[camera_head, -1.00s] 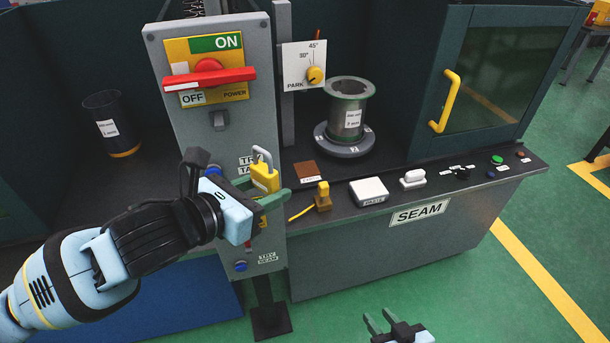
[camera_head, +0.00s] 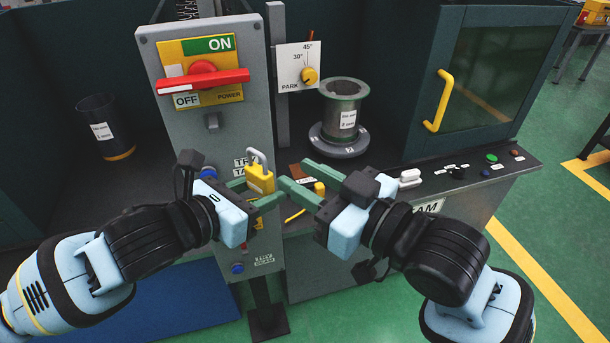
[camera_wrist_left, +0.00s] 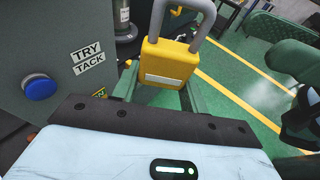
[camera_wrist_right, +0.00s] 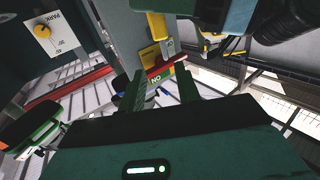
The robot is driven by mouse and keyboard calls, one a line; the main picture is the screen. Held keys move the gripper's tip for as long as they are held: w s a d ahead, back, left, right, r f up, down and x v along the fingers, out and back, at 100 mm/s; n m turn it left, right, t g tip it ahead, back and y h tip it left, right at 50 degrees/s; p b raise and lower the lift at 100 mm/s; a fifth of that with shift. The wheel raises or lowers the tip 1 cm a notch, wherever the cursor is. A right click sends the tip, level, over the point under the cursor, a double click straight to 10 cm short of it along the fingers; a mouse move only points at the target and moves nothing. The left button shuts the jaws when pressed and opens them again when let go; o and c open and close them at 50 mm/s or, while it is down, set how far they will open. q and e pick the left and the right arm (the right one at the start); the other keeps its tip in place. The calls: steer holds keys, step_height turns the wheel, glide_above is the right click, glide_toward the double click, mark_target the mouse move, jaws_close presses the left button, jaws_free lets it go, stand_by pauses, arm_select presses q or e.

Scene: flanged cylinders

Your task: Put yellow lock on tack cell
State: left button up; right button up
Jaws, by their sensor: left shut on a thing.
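The yellow lock (camera_head: 260,180), a padlock with a grey shackle pointing up, is held upright between the green fingers of my left gripper (camera_head: 256,193). It also shows close up in the left wrist view (camera_wrist_left: 172,64), with a pale label. I cannot tell whether its shackle is closed. The lock is in front of the lower part of the tack cell's grey panel (camera_head: 205,135), below the red switch handle (camera_head: 205,82). The handle lies level across the yellow ON/OFF plate. My right gripper (camera_head: 297,180) is open and empty, its fingers pointing at the lock from the right.
The SEAM cell's counter (camera_head: 395,170) with buttons is on the right, partly hidden by my right arm. A spool (camera_head: 342,105) stands on a round base there. A dial plate (camera_head: 298,68) points to PARK. A dark cylinder (camera_head: 104,125) stands at left.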

mark_target(247, 146)
steer(key=shift+s+a+r, duration=0.2)
steer(key=shift+s+r, duration=0.1)
steer(key=shift+r, duration=0.15)
steer(key=x, duration=1.2)
jaws_close()
arm_select(q)
steer(key=o, duration=1.1)
